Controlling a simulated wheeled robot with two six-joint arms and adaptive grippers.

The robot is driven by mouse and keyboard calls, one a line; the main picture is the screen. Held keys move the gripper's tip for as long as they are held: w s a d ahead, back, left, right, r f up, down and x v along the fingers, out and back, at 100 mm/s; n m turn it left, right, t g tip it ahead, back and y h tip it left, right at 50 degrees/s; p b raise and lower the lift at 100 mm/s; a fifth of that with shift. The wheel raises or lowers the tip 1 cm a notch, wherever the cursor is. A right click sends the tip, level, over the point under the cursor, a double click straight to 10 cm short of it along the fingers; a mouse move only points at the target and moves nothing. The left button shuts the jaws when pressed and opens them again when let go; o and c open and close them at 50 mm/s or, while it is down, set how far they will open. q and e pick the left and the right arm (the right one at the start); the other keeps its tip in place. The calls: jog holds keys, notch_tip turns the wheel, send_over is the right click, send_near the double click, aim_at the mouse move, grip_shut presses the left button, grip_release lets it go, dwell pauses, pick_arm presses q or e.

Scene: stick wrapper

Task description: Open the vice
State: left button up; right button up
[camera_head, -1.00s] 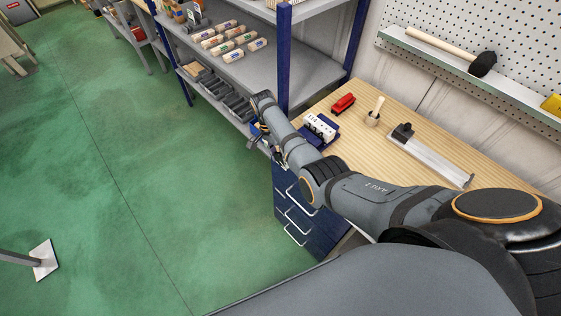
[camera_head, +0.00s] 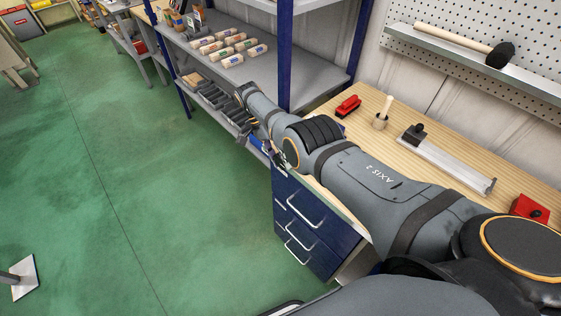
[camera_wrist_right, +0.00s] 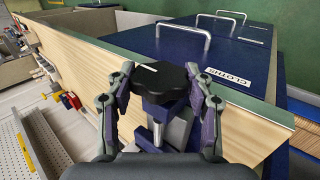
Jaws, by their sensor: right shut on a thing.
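The vice (camera_wrist_right: 152,108) shows in the right wrist view as a blue body with a metal screw and a black lobed knob (camera_wrist_right: 160,82) facing the camera. My right gripper (camera_wrist_right: 160,74) has one finger on each side of the knob and is shut on it. In the head view, my right gripper (camera_head: 277,154) is small and partly hidden at the bench's front edge. The vice is hidden behind my right arm there, so its jaw gap cannot be seen. My left gripper is not in view.
Blue drawers (camera_head: 305,222) with handles stand below. A shelf (camera_head: 222,45) of rolls is behind. Green floor is open at left.

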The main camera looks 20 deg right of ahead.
jog(key=o, duration=1.2)
